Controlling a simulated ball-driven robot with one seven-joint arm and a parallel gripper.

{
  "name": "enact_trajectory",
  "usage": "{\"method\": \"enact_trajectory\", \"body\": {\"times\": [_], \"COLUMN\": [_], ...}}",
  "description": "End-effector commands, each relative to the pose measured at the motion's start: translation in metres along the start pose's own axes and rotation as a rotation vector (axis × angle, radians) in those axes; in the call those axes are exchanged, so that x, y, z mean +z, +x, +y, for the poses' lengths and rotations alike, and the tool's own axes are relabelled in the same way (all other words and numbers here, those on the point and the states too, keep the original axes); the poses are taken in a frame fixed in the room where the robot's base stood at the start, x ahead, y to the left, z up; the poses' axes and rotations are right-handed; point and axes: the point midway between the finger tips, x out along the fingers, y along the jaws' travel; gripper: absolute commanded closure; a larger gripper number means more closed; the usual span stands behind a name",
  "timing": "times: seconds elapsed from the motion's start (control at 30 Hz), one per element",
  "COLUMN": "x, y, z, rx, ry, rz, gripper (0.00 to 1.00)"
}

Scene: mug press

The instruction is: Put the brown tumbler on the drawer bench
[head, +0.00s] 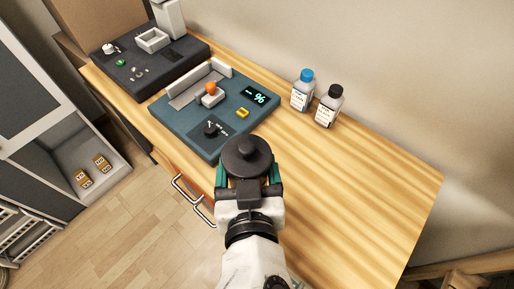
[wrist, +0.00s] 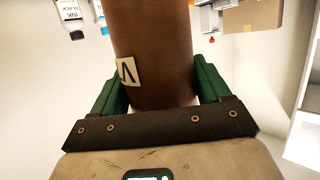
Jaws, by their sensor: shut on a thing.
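The brown tumbler (wrist: 152,60) stands between the green fingers of my gripper (wrist: 152,95) in the wrist view. It is a plain brown cylinder with a pale label bearing a dark mark. In the head view my gripper (head: 248,178) holds it, and mainly a dark round top with a knob (head: 246,155) shows; the tumbler's side is hidden. The drawer bench (head: 350,190) has a light wooden top and metal drawer handles. The tumbler appears over the bench's near edge in the head view. I cannot tell its height above the top.
A teal press device (head: 185,122) with an orange knob and display sits left of the tumbler. A dark device (head: 150,62) stands farther back. A blue-capped bottle (head: 302,92) and a black-capped bottle (head: 328,106) stand near the wall. The bench's right part is clear.

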Motion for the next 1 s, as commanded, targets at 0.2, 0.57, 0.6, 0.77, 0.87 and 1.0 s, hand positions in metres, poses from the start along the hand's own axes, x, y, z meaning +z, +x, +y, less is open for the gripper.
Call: {"method": "enact_trajectory", "body": {"times": [0.2,0.57,0.6,0.77,0.87,1.0], "x": [0.004,0.041,0.042,0.05,0.064,0.077], "y": [0.054,0.114,0.116,0.127,0.131,0.135], "z": [0.004,0.007,0.007,0.007,0.007,0.007], "rx": [0.002,0.0,0.0,-0.001,-0.002,-0.002], "ry": [0.0,0.0,0.0,0.0,-0.004,-0.001], "rz": [-0.001,0.001,0.002,-0.001,-0.002,-0.001], "gripper": [0.62,0.62,0.62,0.62,0.62,0.62]}}
